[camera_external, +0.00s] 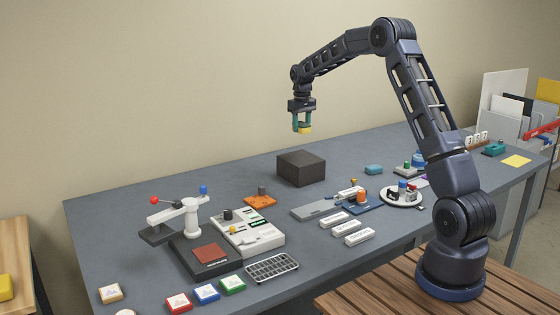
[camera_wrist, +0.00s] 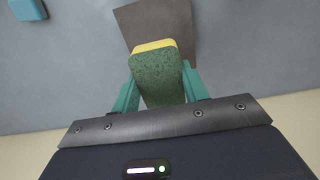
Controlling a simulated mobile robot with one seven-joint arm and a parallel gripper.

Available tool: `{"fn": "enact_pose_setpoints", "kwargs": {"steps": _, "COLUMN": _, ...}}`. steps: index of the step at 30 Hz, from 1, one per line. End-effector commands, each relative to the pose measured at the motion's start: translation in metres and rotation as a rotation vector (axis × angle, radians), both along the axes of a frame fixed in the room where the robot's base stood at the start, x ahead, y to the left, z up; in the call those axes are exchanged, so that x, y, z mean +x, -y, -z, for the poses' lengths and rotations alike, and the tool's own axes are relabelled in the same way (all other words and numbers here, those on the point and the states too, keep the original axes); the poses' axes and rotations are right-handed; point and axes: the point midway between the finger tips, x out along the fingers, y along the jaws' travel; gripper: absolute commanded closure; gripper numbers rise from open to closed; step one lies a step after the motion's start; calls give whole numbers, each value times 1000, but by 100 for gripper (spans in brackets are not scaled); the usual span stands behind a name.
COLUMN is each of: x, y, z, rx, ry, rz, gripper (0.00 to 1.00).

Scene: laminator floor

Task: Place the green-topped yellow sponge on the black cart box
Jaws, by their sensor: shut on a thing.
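The green-topped yellow sponge (camera_wrist: 158,78) is held between the teal fingers of my gripper (camera_wrist: 160,92) in the wrist view, green face toward the camera. The black cart box (camera_external: 301,168) stands on the table below my gripper. In the wrist view the box (camera_wrist: 172,22) lies beyond the sponge, which covers part of it. The sponge is clear of the box top.
The grey-blue table (camera_external: 120,203) carries an orange block (camera_external: 260,201) left of the box and a teal block (camera_external: 373,169) right of it. A white machine (camera_external: 248,232) and white labelled bars (camera_external: 346,227) lie in front. The air around my gripper is free.

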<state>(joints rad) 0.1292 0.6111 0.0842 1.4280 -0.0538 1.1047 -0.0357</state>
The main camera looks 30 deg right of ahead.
Motion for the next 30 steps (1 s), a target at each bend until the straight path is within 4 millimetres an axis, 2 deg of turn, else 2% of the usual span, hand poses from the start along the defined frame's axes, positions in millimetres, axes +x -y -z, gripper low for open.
{"fn": "enact_pose_setpoints", "kwargs": {"steps": 3, "x": 0, "y": 0, "z": 27, "rx": 0, "ry": -3, "rz": 0, "gripper": 77}}
{"fn": "enact_pose_setpoints", "kwargs": {"steps": 9, "x": 0, "y": 0, "z": 60, "rx": 0, "ry": -2, "rz": 0, "gripper": 77}}
{"fn": "enact_pose_setpoints", "kwargs": {"steps": 17, "x": 0, "y": 0, "z": 75, "rx": 0, "ry": 0, "rz": 0, "gripper": 77}}
{"fn": "enact_pose_setpoints", "kwargs": {"steps": 25, "x": 0, "y": 0, "z": 109, "rx": 0, "ry": -1, "rz": 0, "gripper": 77}}
{"fn": "enact_pose_setpoints", "kwargs": {"steps": 30, "x": 0, "y": 0, "z": 112, "rx": 0, "ry": 1, "rz": 0, "gripper": 77}}
